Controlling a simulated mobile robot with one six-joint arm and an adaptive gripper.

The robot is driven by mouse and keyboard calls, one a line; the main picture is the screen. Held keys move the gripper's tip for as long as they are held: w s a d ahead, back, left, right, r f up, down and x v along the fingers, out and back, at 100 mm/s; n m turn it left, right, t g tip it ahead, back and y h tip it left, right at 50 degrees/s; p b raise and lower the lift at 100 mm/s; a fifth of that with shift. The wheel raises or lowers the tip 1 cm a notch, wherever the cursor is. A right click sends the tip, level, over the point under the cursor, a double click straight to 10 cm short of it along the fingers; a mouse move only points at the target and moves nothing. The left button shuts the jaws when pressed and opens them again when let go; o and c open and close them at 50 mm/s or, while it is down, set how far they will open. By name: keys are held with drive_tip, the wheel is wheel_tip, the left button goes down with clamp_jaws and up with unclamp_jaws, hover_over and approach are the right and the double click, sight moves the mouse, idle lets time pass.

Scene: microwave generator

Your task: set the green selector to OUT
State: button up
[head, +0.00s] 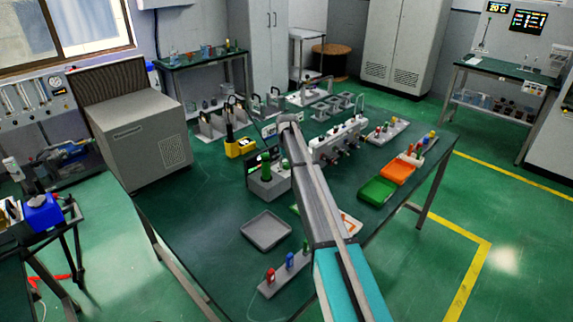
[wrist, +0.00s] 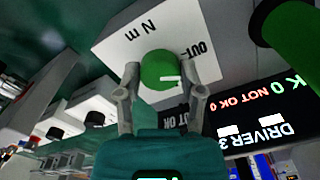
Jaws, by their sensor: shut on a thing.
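The green selector (wrist: 160,70) is a round knob on the face of a light grey box (wrist: 115,40) in the wrist view. Its short white mark sits right of the knob's middle and points right. The label OUT (wrist: 200,48) is printed to the upper right of the knob, and N m (wrist: 139,28) to the upper left. My gripper (wrist: 162,72) has one finger on each side of the knob and is shut on it. More lettering below the knob is partly hidden by the gripper. In the head view my arm hides the gripper.
A black display (wrist: 260,125) reading DRIVER 3 and NOT OK is beside the box, with a dark green cylinder (wrist: 290,30) close by at the upper right. In the head view, a grey tray (head: 267,231) and a screwdriver-like rack (head: 285,275) are on the table.

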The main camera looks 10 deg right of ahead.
drive_tip(key=shift+n, duration=1.4)
drive_tip(key=o, duration=1.2)
drive_tip(key=shift+c, duration=0.2)
